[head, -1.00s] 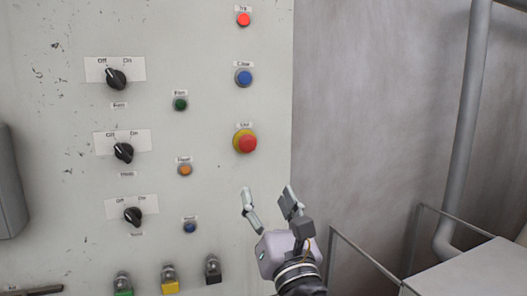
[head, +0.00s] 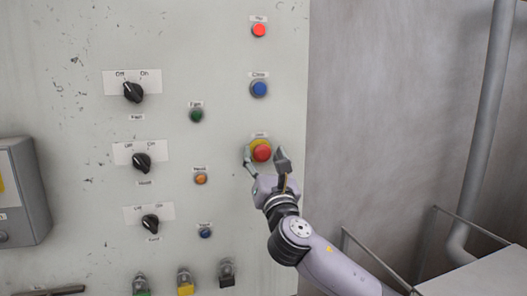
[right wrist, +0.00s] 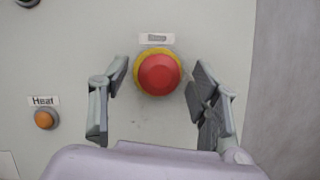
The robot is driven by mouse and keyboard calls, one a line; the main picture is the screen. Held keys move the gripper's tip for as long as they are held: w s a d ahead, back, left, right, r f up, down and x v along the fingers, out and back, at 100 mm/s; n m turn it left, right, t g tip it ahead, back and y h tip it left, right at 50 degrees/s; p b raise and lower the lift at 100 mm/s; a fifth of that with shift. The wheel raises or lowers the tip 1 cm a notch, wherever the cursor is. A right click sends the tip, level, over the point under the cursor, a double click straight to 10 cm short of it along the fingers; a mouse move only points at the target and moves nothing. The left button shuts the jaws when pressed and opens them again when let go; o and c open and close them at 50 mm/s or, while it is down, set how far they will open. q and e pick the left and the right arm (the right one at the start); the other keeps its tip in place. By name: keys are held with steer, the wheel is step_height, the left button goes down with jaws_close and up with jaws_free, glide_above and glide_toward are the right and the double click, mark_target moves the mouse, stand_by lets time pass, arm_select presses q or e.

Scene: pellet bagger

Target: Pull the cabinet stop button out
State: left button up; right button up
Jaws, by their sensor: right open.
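The stop button is a red mushroom button (head: 262,153) on a yellow ring, on the right side of the pale cabinet panel. It also shows in the right wrist view (right wrist: 158,74), under a blurred label. My right gripper (head: 265,157) is open. In the right wrist view its fingers (right wrist: 155,88) stand on the left and right of the button with a gap on each side, apart from it in the picture. I cannot tell how far the fingertips are from the panel. My left gripper is not in view.
A blue button (head: 260,89) and a red lamp (head: 259,31) sit above. Green (head: 196,115) and orange (head: 201,179) buttons and black rotary switches (head: 142,163) lie to the left. A grey box (head: 30,190) juts out at far left. A railing (head: 470,226) stands at right.

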steer(key=shift+w+r, duration=0.15)
steer(key=shift+w, duration=0.3)
jaws_close()
stand_by(0.6)
